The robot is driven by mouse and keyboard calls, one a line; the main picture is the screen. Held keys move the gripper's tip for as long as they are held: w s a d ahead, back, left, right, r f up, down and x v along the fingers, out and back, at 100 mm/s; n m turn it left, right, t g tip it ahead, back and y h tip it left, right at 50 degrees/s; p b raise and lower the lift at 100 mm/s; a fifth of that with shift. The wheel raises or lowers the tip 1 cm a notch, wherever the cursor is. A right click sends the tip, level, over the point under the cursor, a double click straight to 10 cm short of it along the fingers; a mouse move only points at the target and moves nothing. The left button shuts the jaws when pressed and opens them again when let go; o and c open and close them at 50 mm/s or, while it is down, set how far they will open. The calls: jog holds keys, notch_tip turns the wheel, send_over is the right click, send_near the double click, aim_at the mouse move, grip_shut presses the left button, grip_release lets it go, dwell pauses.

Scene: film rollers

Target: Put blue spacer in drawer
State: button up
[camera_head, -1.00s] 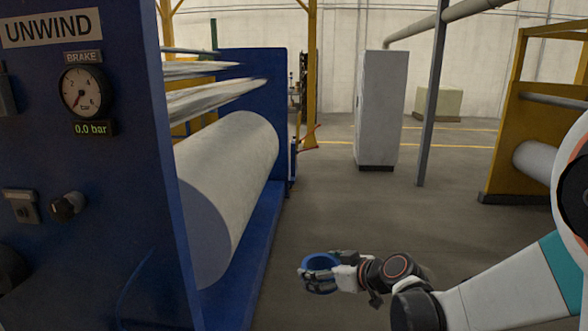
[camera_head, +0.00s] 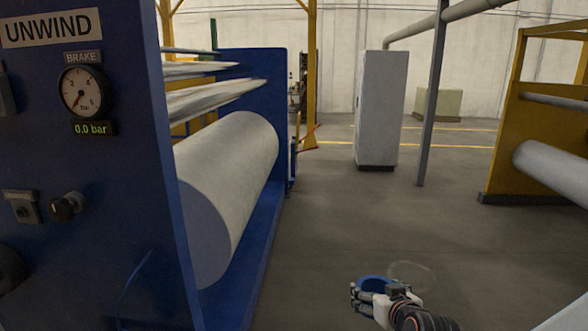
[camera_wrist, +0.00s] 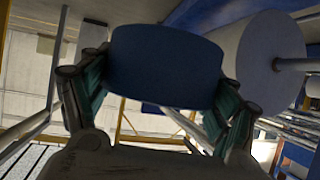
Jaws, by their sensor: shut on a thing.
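The blue spacer (camera_head: 374,283) is a blue ring held at the end of my gripper (camera_head: 368,296), low in the head view right of centre, over the grey floor. In the wrist view the spacer (camera_wrist: 167,66) fills the upper middle, between the two fingers of my gripper (camera_wrist: 165,85), which are shut on it. No drawer shows in either view.
A blue unwind machine (camera_head: 85,190) with a brake gauge and a large white film roll (camera_head: 228,180) stands on the left. A grey cabinet (camera_head: 377,110), a grey post (camera_head: 431,110) and a yellow frame (camera_head: 510,125) stand farther back. The floor between is clear.

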jog(key=shift+s+f+m+h, duration=0.3)
jog(key=shift+s+m+h, duration=0.2)
jog(key=shift+s, duration=0.35)
jog(key=shift+a, duration=0.15)
